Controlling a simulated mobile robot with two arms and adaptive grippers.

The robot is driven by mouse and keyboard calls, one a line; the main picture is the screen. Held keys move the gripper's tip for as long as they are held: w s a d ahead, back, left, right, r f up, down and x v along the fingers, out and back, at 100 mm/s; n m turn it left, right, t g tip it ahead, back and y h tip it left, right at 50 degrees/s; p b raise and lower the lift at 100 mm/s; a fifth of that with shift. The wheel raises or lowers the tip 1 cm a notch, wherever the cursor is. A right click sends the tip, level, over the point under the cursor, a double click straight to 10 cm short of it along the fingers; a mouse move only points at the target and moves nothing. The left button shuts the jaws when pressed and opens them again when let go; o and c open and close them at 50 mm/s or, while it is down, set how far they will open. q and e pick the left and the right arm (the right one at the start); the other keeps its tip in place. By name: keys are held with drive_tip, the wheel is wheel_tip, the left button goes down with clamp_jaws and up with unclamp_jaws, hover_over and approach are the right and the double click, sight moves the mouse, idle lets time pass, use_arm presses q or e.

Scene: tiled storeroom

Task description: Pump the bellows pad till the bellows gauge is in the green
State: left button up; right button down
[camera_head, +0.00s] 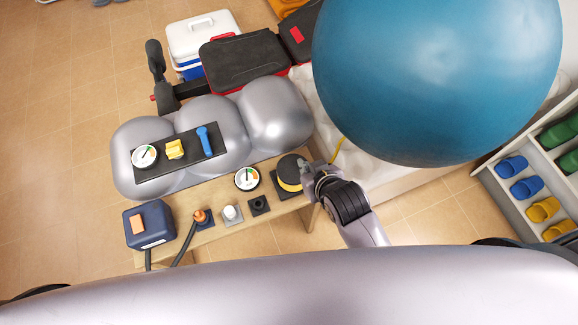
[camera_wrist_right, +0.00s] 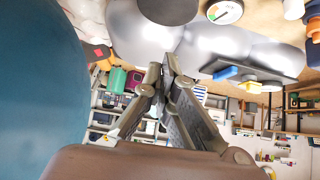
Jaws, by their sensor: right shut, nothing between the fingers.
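The bellows pad (camera_head: 290,164), a round black pad with a yellow band, sits at the right end of the wooden bench. The bellows gauge (camera_head: 247,179), a white dial with a coloured arc, lies just left of it; its needle is too small to read surely. A white dial on the bench also shows at the top of the wrist view (camera_wrist_right: 225,11). My right gripper (camera_head: 309,172) is at the pad's right edge in the head view, overlapping it; contact cannot be told. Its fingers (camera_wrist_right: 168,62) are together and empty. My left gripper is not in view.
A silver three-lobed cushion (camera_head: 276,115) carries a panel with another gauge (camera_head: 145,156), a yellow valve (camera_head: 175,149) and a blue lever (camera_head: 206,140). A blue box (camera_head: 149,224) stands left. A big blue ball (camera_head: 437,75) looms right, near a shoe rack (camera_head: 493,178).

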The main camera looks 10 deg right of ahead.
drive_tip(key=shift+r, duration=0.1)
hover_over(296, 173)
drive_tip(key=w, duration=0.1)
wheel_tip(296, 173, down, 7)
drive_tip(key=shift+a+f, duration=0.1)
drive_tip(key=shift+a, duration=0.05)
wheel_tip(296, 173, down, 2)
drive_tip(key=shift+f, duration=0.95)
wheel_tip(296, 173, down, 5)
drive_tip(key=b, duration=0.3)
drive_tip(key=shift+r, duration=0.2)
drive_tip(key=shift+s, duration=0.1)
